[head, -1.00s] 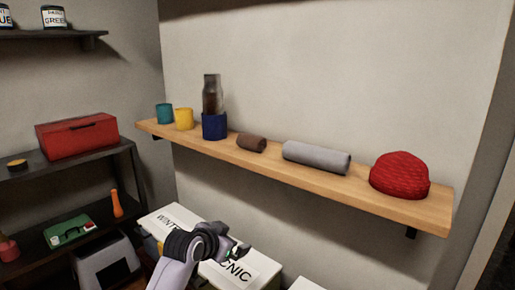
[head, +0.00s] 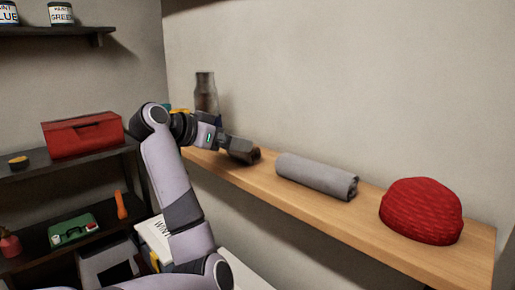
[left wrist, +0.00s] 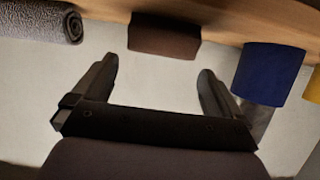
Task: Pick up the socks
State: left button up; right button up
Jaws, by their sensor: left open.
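A small brown roll, which looks like the socks (head: 255,155), lies on the wooden wall shelf (head: 300,200). In the head view it is mostly hidden behind my left gripper (head: 240,150), which reaches in from the left at shelf height. In the left wrist view the socks (left wrist: 165,36) lie just beyond and between the fingertips of my left gripper (left wrist: 157,72). The fingers are spread wide with nothing between them. The gap to the socks looks small. My right gripper is not in view.
On the shelf, a grey roll (head: 316,176) and a red knitted hat (head: 421,210) lie right of the socks. A dark blue container (left wrist: 272,72) stands close on their other side, with a brown bottle (head: 205,92) there. The wall is close behind.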

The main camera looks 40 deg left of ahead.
pick_arm(q)
jog(key=shift+p+x, duration=0.75)
jog(key=shift+x, duration=2.55)
jog(key=c, duration=0.7)
